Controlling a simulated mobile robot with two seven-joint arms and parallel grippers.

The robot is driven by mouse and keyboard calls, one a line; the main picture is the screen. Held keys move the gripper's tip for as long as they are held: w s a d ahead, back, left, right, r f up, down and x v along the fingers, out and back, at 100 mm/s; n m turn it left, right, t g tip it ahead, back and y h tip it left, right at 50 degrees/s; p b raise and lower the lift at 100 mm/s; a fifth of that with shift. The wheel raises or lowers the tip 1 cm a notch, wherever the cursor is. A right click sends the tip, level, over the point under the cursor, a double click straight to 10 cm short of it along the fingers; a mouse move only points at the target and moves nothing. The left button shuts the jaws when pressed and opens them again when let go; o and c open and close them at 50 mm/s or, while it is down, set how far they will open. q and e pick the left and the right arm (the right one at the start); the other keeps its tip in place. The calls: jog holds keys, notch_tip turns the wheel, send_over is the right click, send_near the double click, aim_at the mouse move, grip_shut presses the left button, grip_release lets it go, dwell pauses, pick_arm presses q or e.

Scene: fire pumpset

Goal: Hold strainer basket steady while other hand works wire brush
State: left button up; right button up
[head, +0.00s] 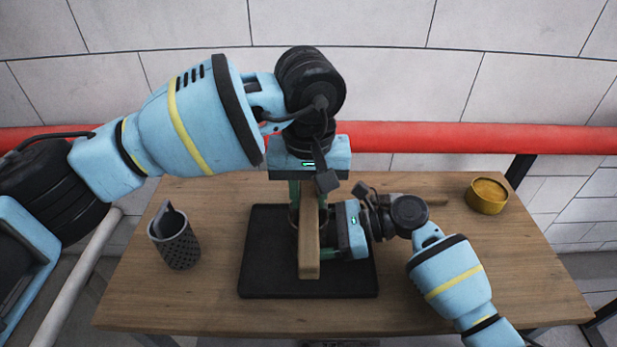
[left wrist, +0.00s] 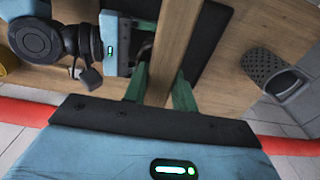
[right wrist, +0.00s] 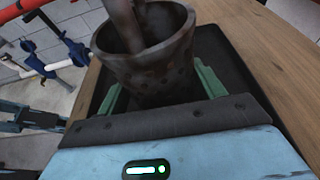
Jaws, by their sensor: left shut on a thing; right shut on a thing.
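The strainer basket (right wrist: 150,65) is a dark, perforated, worn metal cup. It stands upright over the black tray, between the green fingers of my right gripper (right wrist: 160,90), which is shut on it. In the head view the basket (head: 293,214) is mostly hidden. The wire brush (head: 309,240) has a long wooden body, held in my left gripper (head: 308,192), which points down from above. It fills the space between the left fingers in the left wrist view (left wrist: 170,50). In the right wrist view the brush's dark lower part (right wrist: 125,22) reaches into the basket; its bristles are hidden.
The black tray (head: 262,270) lies mid-table. A grey perforated holder (head: 180,248) with a dark item inside stands left. A yellow round tin (head: 487,197) stands back right. A wooden stick (head: 437,202) lies behind my right gripper. A red pipe (head: 430,137) crosses behind the table.

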aim_at(308, 216)
pick_arm(q)
jog(key=shift+s+f, duration=0.45)
jog(key=shift+s, duration=0.05)
jog(key=shift+s+f, duration=0.1)
jog(key=shift+s, duration=1.6)
jog(key=shift+w, duration=2.2)
jog(key=shift+s, duration=2.2)
jog(key=shift+w+r, duration=0.2)
jog(key=shift+w, duration=2.1)
jog(key=shift+s+r, duration=0.1)
jog(key=shift+r, duration=4.25)
jog(key=shift+f, duration=0.2)
